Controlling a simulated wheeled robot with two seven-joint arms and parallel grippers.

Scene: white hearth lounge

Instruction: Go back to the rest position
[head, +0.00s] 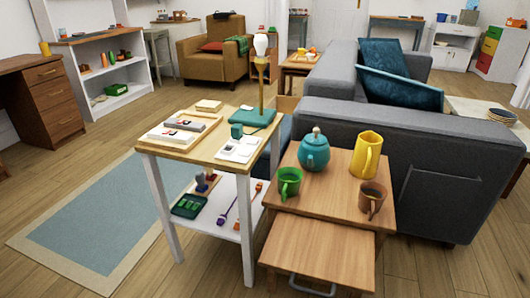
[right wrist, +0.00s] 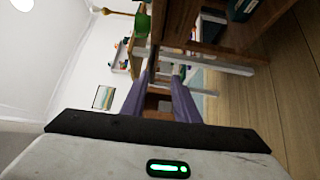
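My right gripper (right wrist: 162,77) shows in the right wrist view. Its two dark purple fingers stand apart with a gap between their tips, and I see nothing held in the gap. Furniture and a white wall appear tilted beyond the fingers. Neither gripper shows in the head view, and my left gripper is in no view. The task names no object.
A wooden side table (head: 337,252) with a teal teapot (head: 314,152), yellow pitcher (head: 366,156), green mug (head: 289,183) and brown mug (head: 372,200) stands close in front. A white-legged table (head: 196,150) is beside it. A grey sofa (head: 440,165) blocks the right. Floor shows at left.

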